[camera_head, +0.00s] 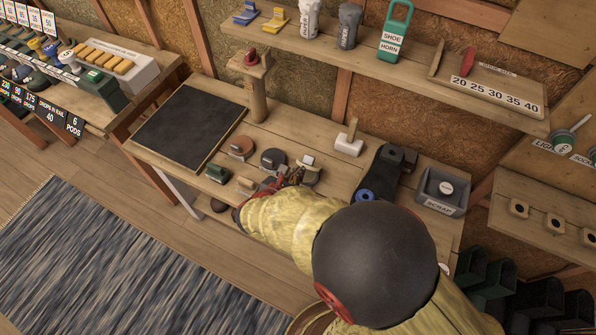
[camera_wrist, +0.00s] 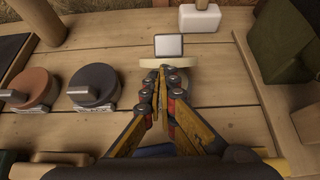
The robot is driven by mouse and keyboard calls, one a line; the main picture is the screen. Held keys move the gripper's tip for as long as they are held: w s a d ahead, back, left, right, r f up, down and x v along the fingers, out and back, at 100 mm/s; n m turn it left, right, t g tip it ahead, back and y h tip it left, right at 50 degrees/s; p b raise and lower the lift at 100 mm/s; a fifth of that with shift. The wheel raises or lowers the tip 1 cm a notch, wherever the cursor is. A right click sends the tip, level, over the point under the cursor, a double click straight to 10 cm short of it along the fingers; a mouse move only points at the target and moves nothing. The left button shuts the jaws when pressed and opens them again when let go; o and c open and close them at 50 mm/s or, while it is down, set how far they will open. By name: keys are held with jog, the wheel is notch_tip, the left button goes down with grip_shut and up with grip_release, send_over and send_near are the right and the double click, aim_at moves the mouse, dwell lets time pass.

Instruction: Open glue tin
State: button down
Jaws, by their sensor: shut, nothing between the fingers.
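Three round lidded tins stand in a row on the bench: a brown one (camera_head: 241,147) (camera_wrist: 32,88), a dark grey one (camera_head: 273,159) (camera_wrist: 93,86) and a cream-lidded one (camera_head: 310,172) (camera_wrist: 199,62). Each lid has a raised grip; I cannot read which label says glue. My gripper (camera_head: 294,176) is at the cream-lidded tin. In the wrist view, its fingertips (camera_wrist: 163,70) are together, with nothing between them, in front of the pale block-like grip (camera_wrist: 169,45). The fingers hide part of this tin, and I cannot tell whether they touch it.
A white-headed mallet (camera_head: 350,140) lies behind the tins. A dark machine (camera_head: 384,165) and the grey scrap bin (camera_head: 441,207) stand to the right. Small green blocks (camera_head: 217,174) sit at the front edge. A black mat (camera_head: 188,126) covers the left; a wooden post (camera_head: 257,97) rises behind.

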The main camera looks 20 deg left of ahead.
aim_at(305, 158)
jog(key=shift+w+d+r+g+p, duration=0.1)
jog(key=shift+w+r+g+p, duration=0.35)
jog(key=shift+p, duration=1)
jog(key=shift+w+r+g+p, duration=0.1)
jog(key=shift+r+g+p, duration=0.5)
jog(key=shift+p, duration=0.8)
jog(key=w+g+p, duration=0.1)
jog(key=p, duration=0.3)
jog(key=r+g+p, duration=0.1)
jog(key=p, duration=0.3)
jog(key=shift+w+d+r+g, duration=0.1)
jog(key=shift+w+r+g, duration=0.2)
jog(key=shift+w+g, duration=0.05)
jog(key=shift+w+r+g+y+p, duration=0.1)
jog(key=shift+w+g+y+p, duration=0.35)
jog(key=shift+p, duration=0.75)
jog(key=shift+w+r+p, duration=0.15)
jog(key=shift+w+p, duration=0.75)
jog(key=shift+w, duration=0.05)
jog(key=shift+r, duration=0.15)
jog(key=shift+r+p, duration=1.05)
jog(key=shift+r, duration=0.2)
notch_tip(305, 158, up, 9)
jog(key=s+p, duration=0.1)
jog(key=p, duration=0.6)
jog(key=shift+s+f, duration=0.15)
jog(key=shift+s, duration=0.2)
